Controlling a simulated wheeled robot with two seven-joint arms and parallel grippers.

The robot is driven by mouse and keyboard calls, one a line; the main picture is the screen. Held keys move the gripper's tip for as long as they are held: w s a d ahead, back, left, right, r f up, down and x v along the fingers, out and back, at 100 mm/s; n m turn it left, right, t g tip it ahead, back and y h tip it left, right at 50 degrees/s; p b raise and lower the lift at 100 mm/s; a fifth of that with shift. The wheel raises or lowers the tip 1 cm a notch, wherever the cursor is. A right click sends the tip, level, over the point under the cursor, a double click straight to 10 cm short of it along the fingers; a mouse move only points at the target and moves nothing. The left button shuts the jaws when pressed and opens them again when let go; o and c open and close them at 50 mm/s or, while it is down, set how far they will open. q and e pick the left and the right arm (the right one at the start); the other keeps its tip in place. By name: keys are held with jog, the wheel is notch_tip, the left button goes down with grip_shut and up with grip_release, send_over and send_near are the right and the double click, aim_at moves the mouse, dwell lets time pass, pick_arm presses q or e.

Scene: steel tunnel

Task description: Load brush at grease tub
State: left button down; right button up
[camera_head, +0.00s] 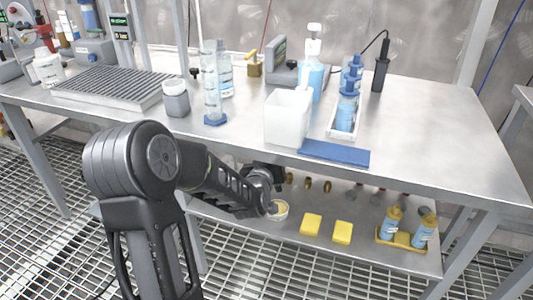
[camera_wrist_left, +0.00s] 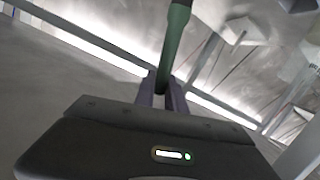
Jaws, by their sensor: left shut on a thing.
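My left gripper (camera_head: 268,188) is below the table's front edge, in front of the lower shelf. In the left wrist view, its two fingers (camera_wrist_left: 162,92) are shut on a dark green handle (camera_wrist_left: 178,42), which I take for the brush. The bristle end is not visible in either view. A small white tub (camera_head: 279,211) with pale yellow content, likely the grease tub, stands on the lower shelf. It shows just beside and below my left gripper and is partly hidden by the arm. I cannot tell whether the brush touches it. My right gripper is not in view.
The steel table (camera_head: 430,125) spans above the lower shelf (camera_head: 375,262). The shelf holds two yellow blocks (camera_head: 311,225) and a yellow tray (camera_head: 397,242) with bottles. On the tabletop are a white container (camera_head: 287,116), a blue mat (camera_head: 334,153) and a grille (camera_head: 112,86).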

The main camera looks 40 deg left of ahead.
pick_arm(q)
jog(key=shift+f, duration=0.15)
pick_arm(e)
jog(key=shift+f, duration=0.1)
